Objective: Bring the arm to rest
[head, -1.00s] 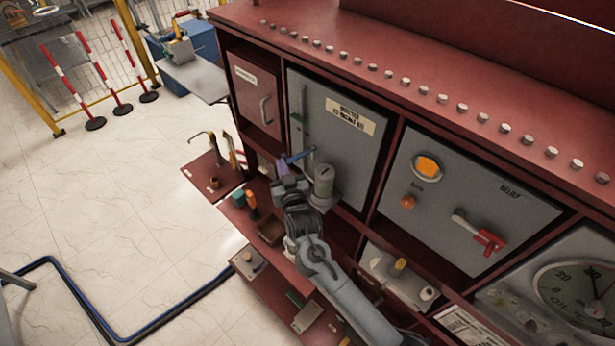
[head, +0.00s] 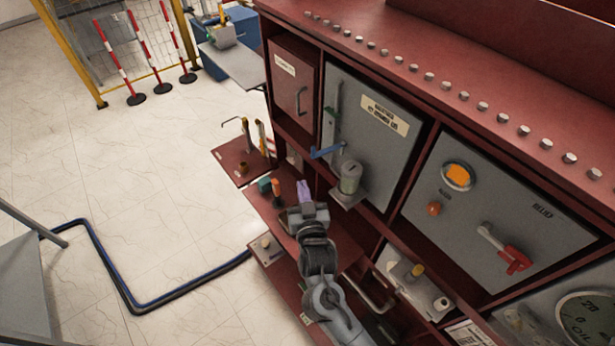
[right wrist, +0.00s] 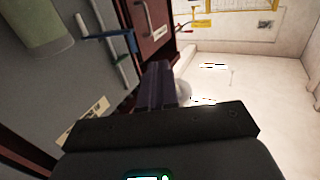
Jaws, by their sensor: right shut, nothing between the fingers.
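My right arm comes up from the bottom of the head view. Its gripper (head: 304,191) is shut and empty, with purple fingers held in front of the dark red cabinet's lower shelf. In the right wrist view its fingers (right wrist: 158,84) lie together with nothing between them. A grey-green cylinder (head: 350,178) stands on a small ledge just right of the gripper, apart from it; it also shows in the right wrist view (right wrist: 45,25). A blue lever (head: 326,152) is beyond the fingers, and no contact shows. My left gripper is not in view.
The red cabinet has a grey door (head: 372,125) and a relief panel (head: 490,205) with a red-handled lever (head: 514,260). A side shelf (head: 236,157) holds tools. Striped posts (head: 118,62) stand behind. A dark blue hose (head: 125,300) lies on the open pale floor at left.

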